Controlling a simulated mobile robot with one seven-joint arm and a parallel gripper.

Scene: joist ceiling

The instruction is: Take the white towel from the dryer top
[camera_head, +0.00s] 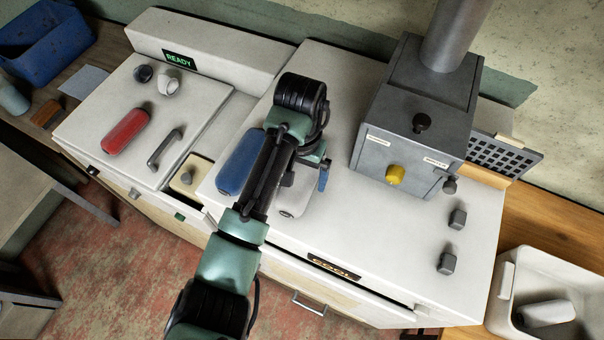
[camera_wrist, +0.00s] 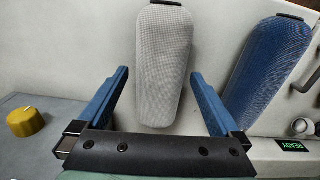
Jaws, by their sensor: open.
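The white towel (camera_wrist: 165,60), a long rounded roll with a waffle weave, lies on the pale dryer top (camera_head: 350,225). In the head view only part of the white towel (camera_head: 295,198) shows behind my arm. My gripper (camera_wrist: 158,76) is open, with blue fingers on either side of the towel's lower half in the wrist view. The fingers look apart from the towel; whether they are down at its level I cannot tell. A blue towel (camera_head: 240,163) lies beside it and also shows in the wrist view (camera_wrist: 264,72), near one finger.
A grey box (camera_head: 419,105) with a yellow knob (camera_head: 396,174) and a pipe stands right of the towels. A red roll (camera_head: 126,131) and a handle (camera_head: 166,148) are on the left panel. A white bin (camera_head: 508,290) is at lower right. The front right top is mostly clear.

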